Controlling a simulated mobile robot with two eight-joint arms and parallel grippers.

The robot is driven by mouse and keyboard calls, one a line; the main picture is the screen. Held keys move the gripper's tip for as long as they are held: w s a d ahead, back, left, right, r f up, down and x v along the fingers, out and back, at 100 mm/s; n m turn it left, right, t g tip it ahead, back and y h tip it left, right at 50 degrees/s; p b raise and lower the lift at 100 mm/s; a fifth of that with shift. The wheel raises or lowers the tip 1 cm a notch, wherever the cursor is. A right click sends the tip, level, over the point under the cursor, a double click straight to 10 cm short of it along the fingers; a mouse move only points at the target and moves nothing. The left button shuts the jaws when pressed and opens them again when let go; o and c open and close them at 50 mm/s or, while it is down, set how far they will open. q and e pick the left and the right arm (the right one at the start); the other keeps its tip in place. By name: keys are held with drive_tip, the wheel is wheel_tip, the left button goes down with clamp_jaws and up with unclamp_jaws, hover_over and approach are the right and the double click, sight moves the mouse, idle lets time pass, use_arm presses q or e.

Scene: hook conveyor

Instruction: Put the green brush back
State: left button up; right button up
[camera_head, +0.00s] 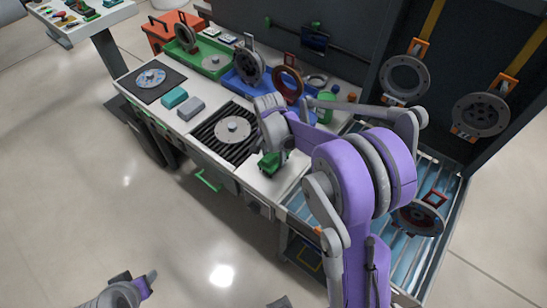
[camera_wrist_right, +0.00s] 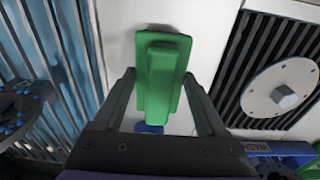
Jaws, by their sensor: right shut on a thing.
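The green brush (camera_head: 270,162) is at the jaws of my right gripper (camera_head: 272,154), over the white worktop just right of the black slatted grate. In the right wrist view the brush (camera_wrist_right: 162,85) is a green rectangular block with a raised grip, between the two dark fingers of my right gripper (camera_wrist_right: 160,82). The gripper is shut on it. I cannot tell whether the brush touches the worktop. Part of my left gripper (camera_head: 138,284) shows at the lower left, away from the bench; its jaws are unclear.
The black grate (camera_head: 212,140) holds a grey disc (camera_head: 232,130). Behind are a blue tray (camera_head: 243,88), a green tray (camera_head: 213,71) and a green cup (camera_head: 326,106). Right is a blue roller conveyor (camera_head: 433,185); discs hang from hooks above it (camera_head: 404,78).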

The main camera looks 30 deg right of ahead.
drive_tip(key=shift+f, duration=0.65)
drive_tip(key=shift+f, duration=0.15)
drive_tip(key=o, duration=1.2)
drive_tip(key=shift+o, duration=0.2)
drive_tip(key=r, duration=1.2)
drive_tip(key=shift+s+a+r+p, duration=0.1)
drive_tip(key=shift+s+a+p, duration=0.1)
drive_tip(key=shift+a+p, duration=0.2)
drive_tip(key=s+a+n+t, duration=0.1)
drive_tip(key=s+a+n, duration=0.2)
drive_tip(key=s, duration=0.3)
drive_tip(key=s+a+f+n+t, duration=0.1)
drive_tip(key=s+a+n+t, duration=0.1)
drive_tip(key=s+n, duration=0.4)
drive_tip(key=s+a+f+n+t, duration=0.1)
drive_tip(key=s+a+n, duration=0.3)
drive_tip(key=s, duration=0.4)
drive_tip(key=shift+t+y, duration=0.4)
drive_tip(key=shift+t, duration=0.3)
drive_tip(key=shift+w, duration=0.1)
